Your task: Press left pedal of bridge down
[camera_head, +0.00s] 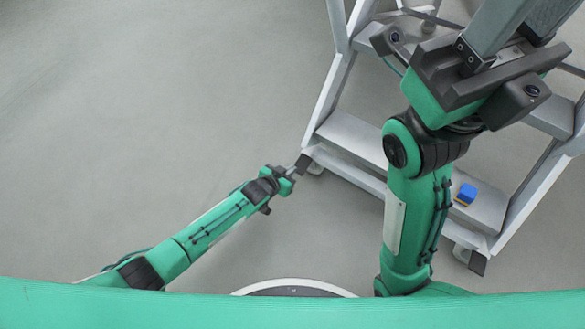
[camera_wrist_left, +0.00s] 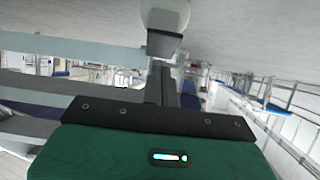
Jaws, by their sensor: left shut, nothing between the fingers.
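The bridge is a grey metal step frame on casters (camera_head: 347,133). Its left pedal, a small dark block (camera_head: 304,163), sits at the lower left corner beside a white caster. My left gripper (camera_head: 292,171) is shut and empty, with its tips right at the pedal; I cannot tell if they touch. The left wrist view shows the pedal (camera_wrist_left: 165,43) just beyond my finger tips (camera_wrist_left: 160,68), under the pale caster (camera_wrist_left: 166,14). How far the pedal is pressed cannot be told. My right gripper (camera_head: 497,42) is raised over the bridge, its finger ends cut off by the top edge.
A second dark pedal (camera_head: 478,263) is at the bridge's lower right corner. A small blue and yellow object (camera_head: 466,194) lies on the lowest step. My right arm covers part of the steps. The grey floor (camera_head: 150,110) left of the bridge is clear.

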